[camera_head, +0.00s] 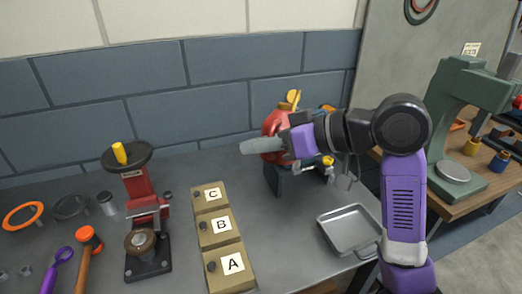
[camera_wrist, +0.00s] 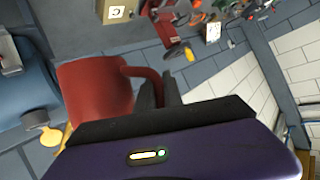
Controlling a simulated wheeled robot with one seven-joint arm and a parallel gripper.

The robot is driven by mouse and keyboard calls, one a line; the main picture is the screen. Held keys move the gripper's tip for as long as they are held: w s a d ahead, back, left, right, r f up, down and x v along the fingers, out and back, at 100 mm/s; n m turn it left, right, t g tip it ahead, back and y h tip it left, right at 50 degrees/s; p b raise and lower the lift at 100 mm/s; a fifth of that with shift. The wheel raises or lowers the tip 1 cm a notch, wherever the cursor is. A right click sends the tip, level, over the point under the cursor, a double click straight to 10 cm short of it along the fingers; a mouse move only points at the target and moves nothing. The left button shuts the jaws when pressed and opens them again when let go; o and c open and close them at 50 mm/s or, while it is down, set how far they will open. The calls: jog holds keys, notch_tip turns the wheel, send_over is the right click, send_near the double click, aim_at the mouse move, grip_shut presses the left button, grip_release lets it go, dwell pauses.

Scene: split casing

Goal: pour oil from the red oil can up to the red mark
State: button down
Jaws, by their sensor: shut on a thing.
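The red oil can (camera_wrist: 90,90) is at the left of the wrist view, with its curved handle (camera_wrist: 143,72) towards my fingers. In the head view, the can (camera_head: 271,124) shows partly behind my gripper. My gripper (camera_head: 258,145) has its grey fingers pointing left. In the wrist view the fingers (camera_wrist: 160,92) are at the handle, shut on the can. A dark blue block-like body (camera_head: 285,182) stands on the bench below my gripper and is partly hidden. I cannot make out the red mark or any oil level in either view.
Boxes C (camera_head: 211,197), B (camera_head: 219,229) and A (camera_head: 230,267) stand left of the blue body. A red press (camera_head: 139,190) is further left. A metal tray (camera_head: 350,230) lies at the front right. A green machine (camera_head: 455,125) stands on the wooden bench. Bare bench shows around the boxes.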

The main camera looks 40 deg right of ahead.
notch_tip(320, 180, up, 2)
jog(key=m+p, duration=0.1)
jog(key=p, duration=0.1)
jog(key=m+g+y+p, duration=0.1)
jog(key=p, duration=0.1)
jog(key=shift+w+d+r, duration=0.1)
jog(key=shift+d+r, duration=0.05)
jog(key=shift+r, duration=0.05)
jog(key=shift+m+g+y, duration=0.3)
jog(key=shift+m+y, duration=0.4)
jog(key=shift+w+d+r+p, duration=0.2)
jog(key=shift+r+p, duration=0.65)
jog(key=shift+p, duration=0.55)
jog(key=shift+w+d+r+p, duration=0.1)
jog(key=shift+d+r+p, duration=0.1)
jog(key=shift+r+p, duration=0.9)
jog(key=shift+w+d+r+p, duration=0.2)
jog(key=shift+r+p, duration=0.35)
jog(key=shift+p, duration=1.15)
dwell(0.8)
jog(key=shift+d+r+p, duration=0.1)
jog(key=shift+r+p, duration=0.2)
jog(key=shift+p, duration=0.05)
jog(key=shift+w+d+r+p, duration=0.15)
jog(key=shift+r+p, duration=0.15)
jog(key=shift+p, duration=0.15)
jog(key=shift+w+d+r+m+y, duration=0.1)
jog(key=shift+d+r+m+y, duration=0.2)
jog(key=shift+r+m, duration=0.15)
dwell(0.3)
